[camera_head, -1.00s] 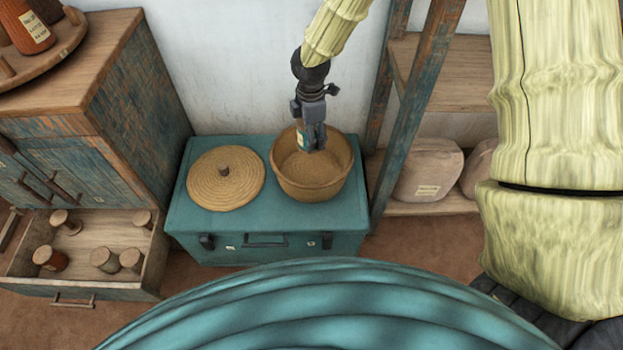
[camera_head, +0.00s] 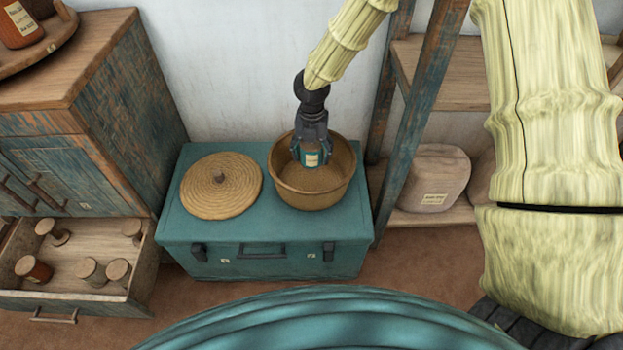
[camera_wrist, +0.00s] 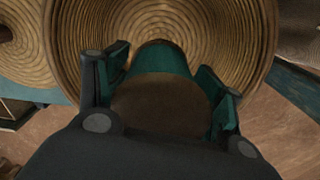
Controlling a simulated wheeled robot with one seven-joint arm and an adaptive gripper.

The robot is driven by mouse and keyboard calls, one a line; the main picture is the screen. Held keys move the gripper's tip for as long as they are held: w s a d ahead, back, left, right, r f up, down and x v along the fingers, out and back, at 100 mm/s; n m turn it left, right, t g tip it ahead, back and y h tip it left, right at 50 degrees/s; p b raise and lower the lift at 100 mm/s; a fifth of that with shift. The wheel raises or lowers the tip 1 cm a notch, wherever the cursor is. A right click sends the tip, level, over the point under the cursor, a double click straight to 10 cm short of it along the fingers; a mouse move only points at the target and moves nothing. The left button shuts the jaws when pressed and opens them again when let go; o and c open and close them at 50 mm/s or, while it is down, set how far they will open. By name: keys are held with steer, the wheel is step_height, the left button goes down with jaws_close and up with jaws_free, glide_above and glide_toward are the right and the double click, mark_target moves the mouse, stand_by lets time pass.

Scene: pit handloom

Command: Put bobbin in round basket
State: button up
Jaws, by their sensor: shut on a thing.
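The round basket (camera_head: 287,195) is woven and tan, and stands open on the right part of a teal trunk. My gripper (camera_head: 311,150) points down over the basket's mouth.
The teal trunk (camera_head: 225,235) carries a round woven lid (camera_head: 222,188) left of the basket. An open drawer (camera_head: 75,285) at the left holds several bobbins. A wooden shelf post (camera_head: 425,110) stands close right of the basket, with a wrapped bundle (camera_head: 435,175) behind it.

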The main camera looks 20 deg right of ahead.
step_height(320, 180, down, 9)
steer(key=shift+f+b, duration=0.2)
steer(key=shift+b, duration=0.65)
steer(key=shift+r, duration=0.1)
steer(key=o, duration=1.3)
steer(key=shift+c, duration=0.2)
step_height(320, 180, up, 12)
steer(key=shift+f+p, duration=0.1)
steer(key=shift+p, duration=1)
